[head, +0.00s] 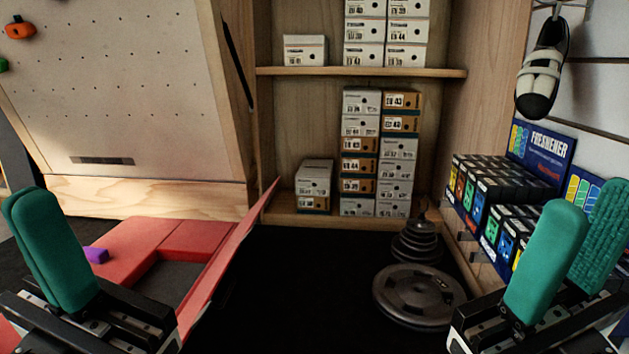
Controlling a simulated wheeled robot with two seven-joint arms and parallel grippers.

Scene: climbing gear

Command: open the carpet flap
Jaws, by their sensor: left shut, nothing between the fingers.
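The carpet flap (232,254) is a thin red panel. It stands raised and tilted along the right side of the red padded mat (133,243) at the lower left. A dark recess (172,277) shows in the mat beside the flap. My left gripper (36,200) has teal fingers held together, shut and empty, in front of the mat's left part and apart from the flap. My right gripper (588,203) is at the lower right, its teal fingers apart with nothing seen between them, far from the flap.
A small purple hold (96,255) lies on the mat. Weight plates (418,296) lie on the dark floor at right centre. Boxed goods (497,190) fill a right shelf near my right gripper. Shoe boxes (361,152) stand behind. The dark floor (300,290) between is clear.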

